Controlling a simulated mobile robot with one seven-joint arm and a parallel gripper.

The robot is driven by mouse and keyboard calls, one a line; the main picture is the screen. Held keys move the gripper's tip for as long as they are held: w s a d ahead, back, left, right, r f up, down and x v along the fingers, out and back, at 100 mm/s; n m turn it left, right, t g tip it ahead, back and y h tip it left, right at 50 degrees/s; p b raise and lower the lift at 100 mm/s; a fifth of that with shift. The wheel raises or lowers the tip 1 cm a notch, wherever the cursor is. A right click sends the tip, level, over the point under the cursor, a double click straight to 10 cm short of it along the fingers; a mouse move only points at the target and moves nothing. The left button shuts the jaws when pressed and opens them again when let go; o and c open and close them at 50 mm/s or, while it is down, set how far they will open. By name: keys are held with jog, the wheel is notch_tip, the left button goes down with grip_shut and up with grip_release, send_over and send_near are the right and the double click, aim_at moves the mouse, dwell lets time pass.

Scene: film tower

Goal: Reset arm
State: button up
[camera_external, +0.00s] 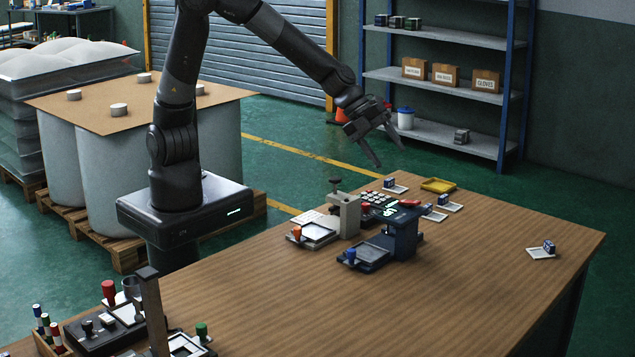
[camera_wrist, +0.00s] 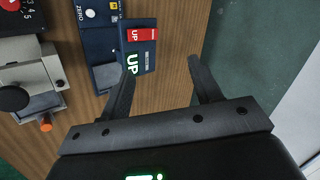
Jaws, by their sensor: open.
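My gripper (camera_external: 390,157) is open and empty, raised above the far part of the wooden table (camera_external: 330,300), with its fingers pointing down and to the right. In the wrist view its two fingers (camera_wrist: 162,68) stand well apart with nothing between them. My arm arches up from its base and over to the right. Below the gripper are a grey press-like device (camera_external: 346,214) and a dark blue device (camera_external: 403,235). The blue device, marked "UP", shows in the wrist view (camera_wrist: 147,62) just beyond the left finger, and I see no contact.
A yellow tray (camera_external: 438,186) and small blue blocks on white cards, one at the right (camera_external: 549,247), lie on the table. Stamps and marker pens (camera_external: 45,326) crowd the near left corner. The table's right front is clear. A shelf rack (camera_external: 440,80) stands behind.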

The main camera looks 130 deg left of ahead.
jog(key=s+d+r+n+t+y, duration=0.1)
jog(key=s+d+r+n+y, duration=0.1)
jog(key=d+r+n, duration=0.3)
jog(key=s+d+r+n+t+y, duration=0.1)
jog(key=s+d+r+n, duration=0.2)
jog(key=r, duration=0.4)
jog(key=s+d+f+n+g+h, duration=0.1)
jog(key=s+d+n+g+h, duration=0.3)
jog(key=s+d, duration=1.6)
jog(key=shift+d+n+h, duration=0.3)
jog(key=shift+d+n, duration=0.1)
jog(key=shift+n, duration=0.6)
jog(key=shift+w, duration=0.1)
